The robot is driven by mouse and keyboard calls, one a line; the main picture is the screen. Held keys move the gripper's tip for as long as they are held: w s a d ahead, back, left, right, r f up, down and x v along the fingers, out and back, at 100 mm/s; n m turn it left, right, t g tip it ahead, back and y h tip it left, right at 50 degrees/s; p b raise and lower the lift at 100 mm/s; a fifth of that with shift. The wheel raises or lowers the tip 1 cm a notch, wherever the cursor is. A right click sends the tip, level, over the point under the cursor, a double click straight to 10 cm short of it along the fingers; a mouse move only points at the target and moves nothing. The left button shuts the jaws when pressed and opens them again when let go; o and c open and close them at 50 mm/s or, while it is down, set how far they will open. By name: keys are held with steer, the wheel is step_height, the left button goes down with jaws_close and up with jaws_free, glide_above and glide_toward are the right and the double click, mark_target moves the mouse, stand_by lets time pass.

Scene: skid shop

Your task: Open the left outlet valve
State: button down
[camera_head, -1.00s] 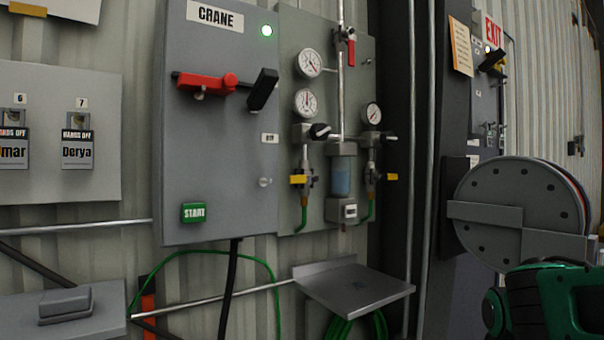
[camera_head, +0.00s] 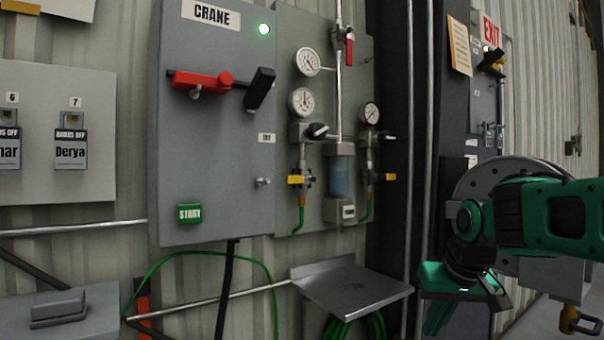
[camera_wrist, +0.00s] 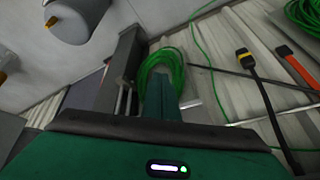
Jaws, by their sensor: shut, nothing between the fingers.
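The left outlet valve (camera_head: 296,179) has a small yellow handle lying across its pipe, low on the grey air panel (camera_head: 320,205). A green hose hangs from its lower end. A second yellow-handled valve (camera_head: 389,177) is to its right, beyond the filter bowl (camera_head: 340,178). My green gripper (camera_head: 440,312) is at the lower right in the head view, below and well right of both valves, touching neither. In the wrist view its fingers (camera_wrist: 160,92) are together and empty, pointing toward a green hose coil (camera_wrist: 160,65). I cannot make out the left valve in the wrist view.
A grey shelf (camera_head: 350,290) juts from the wall below the panel, left of my gripper. The grey crane box (camera_head: 215,130) with red and black handles stands left of the panel. A round grey reel (camera_head: 470,185) is partly behind my arm. Dark posts stand right of the panel.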

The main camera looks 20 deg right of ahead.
steer(key=w+a+r+n+t+y, duration=0.1)
steer(key=w+a+r+n+t, duration=0.15)
steer(key=w+r, duration=0.7)
steer(key=w+a+r+n+t+y, duration=0.1)
steer(key=w+a+r+t, duration=0.3)
steer(key=w+r, duration=0.55)
steer(key=w+a+r+n+t+y, duration=0.1)
steer(key=a+r, duration=0.3)
steer(key=r, duration=0.5)
steer(key=w+a+r+n+t+y, duration=0.1)
steer(key=a+r+n+y, duration=0.1)
steer(key=a+r, duration=0.3)
step_height(320, 180, up, 4)
steer(key=shift+f+n, duration=0.1)
steer(key=shift+n, duration=0.35)
steer(key=shift+t, duration=0.25)
glide_above(302, 179)
steer(key=s, duration=0.3)
step_height(302, 179, down, 2)
steer(key=f, duration=0.4)
steer(key=shift+w+a+f, duration=0.1)
steer(key=shift+a+f, duration=0.15)
steer(key=shift+a, duration=0.1)
